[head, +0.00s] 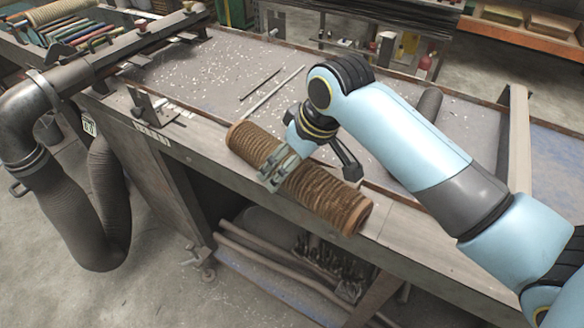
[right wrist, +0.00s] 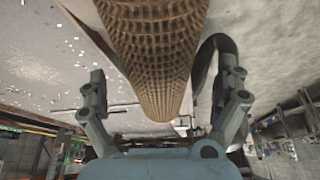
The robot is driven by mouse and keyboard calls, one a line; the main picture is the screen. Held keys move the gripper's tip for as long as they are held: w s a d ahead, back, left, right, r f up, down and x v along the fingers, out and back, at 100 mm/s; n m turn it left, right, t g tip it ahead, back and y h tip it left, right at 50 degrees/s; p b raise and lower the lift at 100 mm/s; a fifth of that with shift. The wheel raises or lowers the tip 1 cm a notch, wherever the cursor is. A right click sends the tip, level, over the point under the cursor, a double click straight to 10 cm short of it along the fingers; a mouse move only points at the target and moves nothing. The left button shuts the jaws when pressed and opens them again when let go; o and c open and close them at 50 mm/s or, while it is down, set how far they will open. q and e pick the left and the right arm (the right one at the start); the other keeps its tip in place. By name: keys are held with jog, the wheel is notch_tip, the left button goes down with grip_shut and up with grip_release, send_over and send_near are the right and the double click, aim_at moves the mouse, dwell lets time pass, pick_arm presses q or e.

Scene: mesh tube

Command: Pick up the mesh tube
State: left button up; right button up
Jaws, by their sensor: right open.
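The mesh tube (head: 335,201) is a brown, woven-looking cylinder lying along the front edge of the workbench (head: 222,70). My right gripper (head: 308,174) is over the middle of the tube and hides part of it, with its fingers spread to either side. In the right wrist view the tube (right wrist: 158,50) runs between the two spread fingers of the gripper (right wrist: 165,88), with gaps beside it; I cannot tell whether either finger touches it. My left gripper is not in view.
Thin rods (head: 272,92) lie on the bench behind the tube. A metal bracket (head: 150,107) stands on the bench's left end. A large grey hose (head: 107,205) hangs at the left. Pipes (head: 275,262) lie on a lower shelf. The bench's middle is mostly clear.

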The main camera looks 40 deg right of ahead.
jog(key=shift+x, duration=1.25)
jog(key=shift+w+d+f, duration=0.1)
jog(key=shift+w+f, duration=0.05)
jog(key=shift+f, duration=0.25)
jog(key=shift+c, duration=0.4)
jog(key=c, duration=1.4)
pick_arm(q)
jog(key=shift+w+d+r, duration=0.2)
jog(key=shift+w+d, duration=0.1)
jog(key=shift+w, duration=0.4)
pick_arm(e)
jog(key=shift+r, duration=0.15)
jog(key=shift+c, duration=1)
